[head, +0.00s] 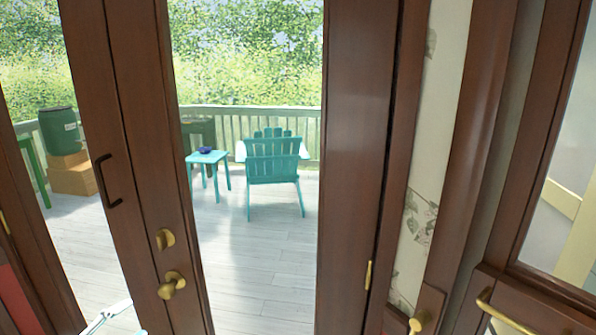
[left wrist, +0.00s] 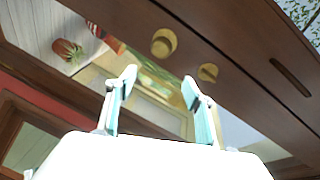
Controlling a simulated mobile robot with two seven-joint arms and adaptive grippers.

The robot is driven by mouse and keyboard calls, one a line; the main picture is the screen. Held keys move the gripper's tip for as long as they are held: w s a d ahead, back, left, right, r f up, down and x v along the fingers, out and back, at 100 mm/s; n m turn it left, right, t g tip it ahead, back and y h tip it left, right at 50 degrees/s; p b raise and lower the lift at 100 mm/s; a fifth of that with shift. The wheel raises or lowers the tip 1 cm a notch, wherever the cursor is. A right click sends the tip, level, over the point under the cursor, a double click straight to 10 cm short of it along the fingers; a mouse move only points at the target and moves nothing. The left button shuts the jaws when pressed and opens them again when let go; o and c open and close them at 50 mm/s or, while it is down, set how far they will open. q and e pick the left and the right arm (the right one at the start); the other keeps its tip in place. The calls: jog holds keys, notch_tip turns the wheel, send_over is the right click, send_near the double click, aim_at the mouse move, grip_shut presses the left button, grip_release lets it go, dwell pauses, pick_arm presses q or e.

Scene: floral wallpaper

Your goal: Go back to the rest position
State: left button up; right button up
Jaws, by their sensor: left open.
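My left gripper (head: 112,316) shows only in part at the bottom left edge of the head view, low in front of the dark wood door. In the left wrist view my left gripper (left wrist: 160,86) is open, with two pale teal fingers apart and nothing between them. A brass knob (head: 172,284) and a round brass lock (head: 165,239) sit on the door stile, above and right of the gripper. In the wrist view brass fittings (left wrist: 163,42) show beyond the fingertips, seemingly apart from them. My right gripper is not in view.
A dark pull handle (head: 107,180) is on the wood to the left. At the right is another door with a brass handle (head: 503,314). Beyond the door lies a deck with a teal chair (head: 273,160), small table (head: 207,158) and green barrel (head: 60,132).

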pick_arm(q)
jog(key=s+d+f+n+g+y, duration=0.1)
jog(key=s+d+f+n+g, duration=0.1)
jog(key=s+d+f+n, duration=0.4)
jog(key=s+d+f+n+g+y, duration=0.2)
jog(key=s+d+f+n, duration=0.5)
jog(key=s+d+f, duration=0.6)
jog(key=d+f+g, duration=0.1)
jog(key=d+f, duration=0.1)
jog(key=d, duration=0.3)
jog(key=shift+d+f, duration=0.3)
jog(key=shift+d, duration=0.05)
